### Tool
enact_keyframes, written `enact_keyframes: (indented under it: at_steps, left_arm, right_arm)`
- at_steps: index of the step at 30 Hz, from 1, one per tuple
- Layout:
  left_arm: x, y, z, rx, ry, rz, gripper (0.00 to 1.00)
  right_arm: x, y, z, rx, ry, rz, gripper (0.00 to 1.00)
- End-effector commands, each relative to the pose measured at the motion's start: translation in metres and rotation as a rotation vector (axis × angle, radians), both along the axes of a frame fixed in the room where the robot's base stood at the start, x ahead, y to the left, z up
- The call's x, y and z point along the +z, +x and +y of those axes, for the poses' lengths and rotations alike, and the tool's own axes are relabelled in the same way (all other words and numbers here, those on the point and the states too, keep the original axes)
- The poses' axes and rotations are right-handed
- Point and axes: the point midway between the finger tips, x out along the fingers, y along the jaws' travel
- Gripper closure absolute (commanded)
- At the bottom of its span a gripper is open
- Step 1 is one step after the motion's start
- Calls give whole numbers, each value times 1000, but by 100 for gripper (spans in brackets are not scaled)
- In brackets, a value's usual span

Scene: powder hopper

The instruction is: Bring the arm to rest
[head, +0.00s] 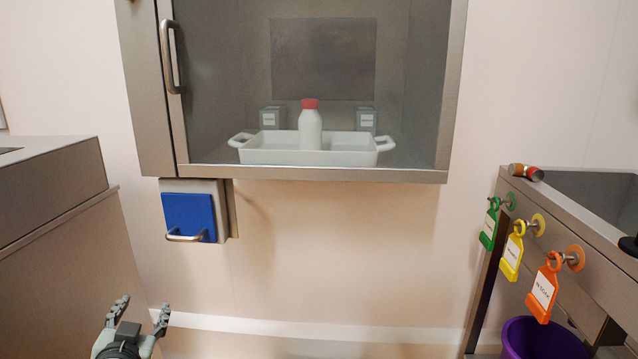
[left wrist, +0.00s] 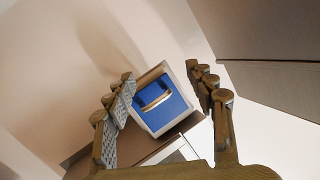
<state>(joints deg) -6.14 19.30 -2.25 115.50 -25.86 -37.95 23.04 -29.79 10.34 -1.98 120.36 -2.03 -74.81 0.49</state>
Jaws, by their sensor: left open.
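My left gripper (head: 140,317) is low at the left of the head view, fingers pointing up, open and with nothing between its fingers. It is below and apart from a box with a blue front (head: 189,217) and a metal handle, mounted under the wall cabinet. In the left wrist view the open fingers of the left gripper (left wrist: 165,95) frame the blue front (left wrist: 162,108), which lies beyond them. My right gripper does not show in either view.
The open cabinet (head: 300,174) holds a white tray (head: 265,157) with a red-capped white bottle (head: 310,128). A counter (head: 50,190) stands at left. At right are a sink unit (head: 560,220), green, yellow and orange tags (head: 542,292) and a purple bin (head: 540,338). The middle floor area is clear.

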Motion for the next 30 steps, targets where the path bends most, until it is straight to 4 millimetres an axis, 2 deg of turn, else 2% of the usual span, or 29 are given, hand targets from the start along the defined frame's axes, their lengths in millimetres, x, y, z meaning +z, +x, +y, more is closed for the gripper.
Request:
enact_keyframes:
  at_steps: [1, 3, 5, 6, 9, 12, 15, 19, 22, 30]
  left_arm:
    - [-36, -18, -1, 19, -26, 100, 45]
    - [-82, -45, -4, 39, -55, 237, 45]
    - [-120, -72, -9, 50, -79, 358, 45]
    - [-144, -92, -13, 55, -95, 438, 45]
    - [-196, -145, -26, 54, -133, 633, 45]
    - [-234, -197, -42, 42, -169, 808, 45]
    - [-259, -239, -55, 24, -198, 942, 45]
    - [-275, -273, -67, 2, -222, 1043, 45]
    - [-279, -282, -70, -3, -229, 1071, 45]
    - [-279, -282, -70, -3, -229, 1071, 45]
  right_arm:
    - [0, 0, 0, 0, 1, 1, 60]
    - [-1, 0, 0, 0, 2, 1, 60]
    - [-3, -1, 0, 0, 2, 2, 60]
    - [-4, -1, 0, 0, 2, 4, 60]
    - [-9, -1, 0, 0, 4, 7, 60]
    - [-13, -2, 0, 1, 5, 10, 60]
    - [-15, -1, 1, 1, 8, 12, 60]
    - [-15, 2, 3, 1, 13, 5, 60]
    - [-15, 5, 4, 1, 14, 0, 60]
    - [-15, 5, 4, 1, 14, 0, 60]
